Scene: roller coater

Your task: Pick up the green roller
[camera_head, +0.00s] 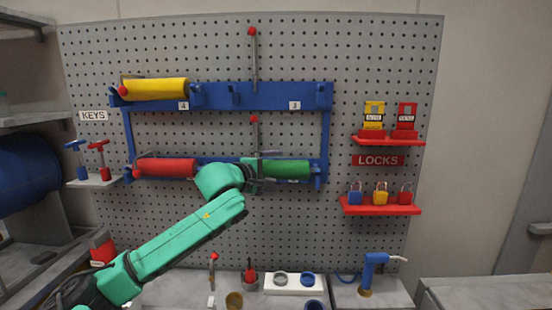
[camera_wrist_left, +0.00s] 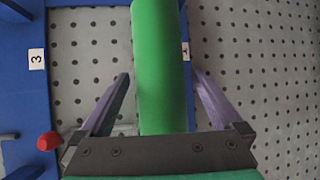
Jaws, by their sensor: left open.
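The green roller (camera_head: 290,169) sits on the lower right of the blue rack (camera_head: 215,97) on the pegboard. Its left end is hidden behind my left gripper (camera_head: 262,168) in the head view. In the left wrist view the green roller (camera_wrist_left: 160,60) runs between the two fingers of my left gripper (camera_wrist_left: 159,80). The fingers are open, one on each side, with a visible gap to the roller on both sides. My right gripper is in neither view.
A red roller (camera_head: 166,168) hangs at lower left and a yellow roller (camera_head: 156,89) at upper left on the rack. A red-knobbed lever (camera_head: 254,120) stands near my gripper. Red lock shelves (camera_head: 382,209) are at right. A key shelf (camera_head: 95,182) is at left.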

